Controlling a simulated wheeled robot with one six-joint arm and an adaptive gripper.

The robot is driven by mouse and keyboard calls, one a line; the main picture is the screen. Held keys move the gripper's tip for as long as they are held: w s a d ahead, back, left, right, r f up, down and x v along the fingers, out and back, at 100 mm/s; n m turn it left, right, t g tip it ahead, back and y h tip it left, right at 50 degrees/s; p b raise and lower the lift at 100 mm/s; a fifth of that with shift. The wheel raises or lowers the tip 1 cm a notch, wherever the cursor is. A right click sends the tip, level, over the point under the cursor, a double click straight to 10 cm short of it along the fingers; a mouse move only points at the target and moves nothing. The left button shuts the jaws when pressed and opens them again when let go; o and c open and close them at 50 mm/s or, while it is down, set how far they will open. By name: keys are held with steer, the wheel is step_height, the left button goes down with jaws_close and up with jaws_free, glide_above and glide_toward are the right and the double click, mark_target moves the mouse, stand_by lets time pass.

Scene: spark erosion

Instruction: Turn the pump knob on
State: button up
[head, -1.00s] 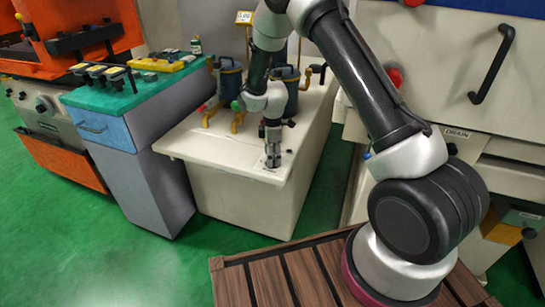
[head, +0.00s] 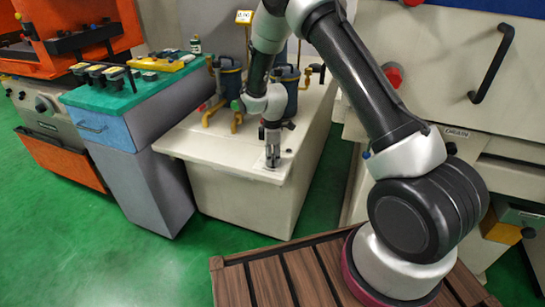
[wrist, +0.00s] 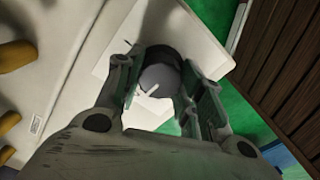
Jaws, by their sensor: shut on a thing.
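The pump knob (wrist: 160,80) is a round dark knob with a grey top and a white pointer line, seen in the wrist view on a pale plate on the pump unit. My gripper (wrist: 162,92) has one finger on each side of the knob and is shut on it. In the head view my gripper (head: 272,162) points down at the front corner of the cream pump cabinet (head: 240,195). There the knob is hidden by the fingers.
Blue filter canisters (head: 230,82) with brass pipes stand behind my gripper on the cabinet. A grey cabinet with a green top (head: 130,95) stands to the left. A beige machine with a black handle (head: 492,65) is at the right. Green floor lies in front.

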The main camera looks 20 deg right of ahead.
mark_target(273, 156)
steer(key=m, duration=0.8)
steer(key=shift+m, duration=0.4)
steer(key=m, duration=0.4)
steer(key=shift+m, duration=2.2)
steer(key=o, duration=1)
step_height(273, 156, up, 12)
